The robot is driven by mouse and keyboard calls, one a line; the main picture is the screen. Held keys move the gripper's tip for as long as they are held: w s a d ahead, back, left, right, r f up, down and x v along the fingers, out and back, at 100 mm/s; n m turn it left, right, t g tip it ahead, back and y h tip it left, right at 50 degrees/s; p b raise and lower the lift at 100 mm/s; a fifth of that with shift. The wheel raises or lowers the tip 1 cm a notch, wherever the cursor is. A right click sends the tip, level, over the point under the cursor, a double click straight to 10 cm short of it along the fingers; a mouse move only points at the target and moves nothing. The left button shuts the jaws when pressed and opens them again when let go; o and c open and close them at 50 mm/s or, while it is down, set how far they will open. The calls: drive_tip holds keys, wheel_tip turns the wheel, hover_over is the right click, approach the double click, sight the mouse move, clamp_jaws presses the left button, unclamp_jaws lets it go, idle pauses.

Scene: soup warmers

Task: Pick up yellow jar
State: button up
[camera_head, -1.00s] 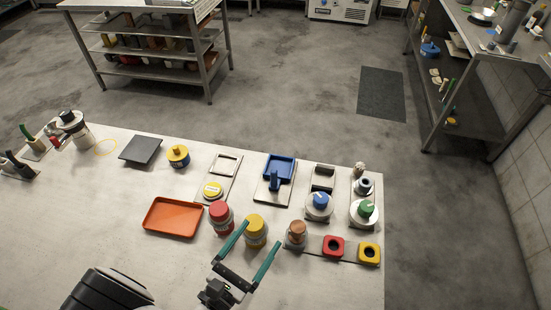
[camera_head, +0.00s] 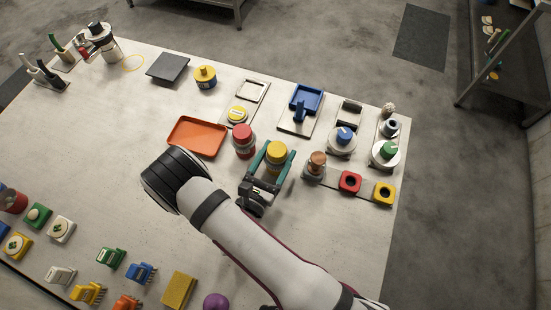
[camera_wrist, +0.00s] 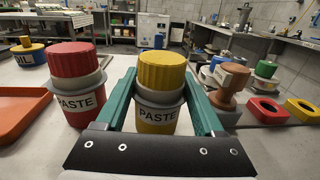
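The yellow jar (camera_head: 276,155) stands upright on the table between a red jar (camera_head: 243,141) and a brown-topped stamp-like item (camera_head: 316,163). It has a ribbed yellow lid, a grey collar and a PASTE label; the wrist view shows it (camera_wrist: 160,80) close up in the middle. My gripper (camera_head: 280,153) has its two green fingers on either side of the yellow jar, about level with the collar. The fingers look open, with little room between them and the jar; firm contact does not show. The red jar, also marked PASTE, stands just left of the left finger.
An orange tray (camera_head: 197,137) lies left of the red jar. Red (camera_head: 349,182) and yellow (camera_head: 384,194) square holders lie to the right, near the table's edge. A blue-handled item (camera_head: 303,106) and white-based knobs stand behind. Open table lies left of my arm.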

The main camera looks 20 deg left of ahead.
drive_tip(key=c, duration=1)
drive_tip(key=shift+r, duration=0.15)
wheel_tip(320, 180, up, 10)
drive_tip(key=shift+f, duration=0.1)
drive_tip(key=w+d+r+m+g+h, duration=0.2)
drive_tip(key=d+r+m+h, duration=0.1)
drive_tip(key=d+r, duration=0.3)
drive_tip(key=w+d+r+m+g+h, duration=0.2)
drive_tip(key=d+r+h, duration=0.3)
drive_tip(key=d, duration=0.4)
drive_tip(key=w+d+r+m+g+h, duration=0.3)
drive_tip(key=d+r+m+h, duration=0.1)
drive_tip(key=d+r, duration=0.3)
drive_tip(key=shift+w+d+m+h, duration=0.2)
drive_tip(key=shift+d+m+h, duration=0.1)
drive_tip(key=shift+d+h, duration=0.15)
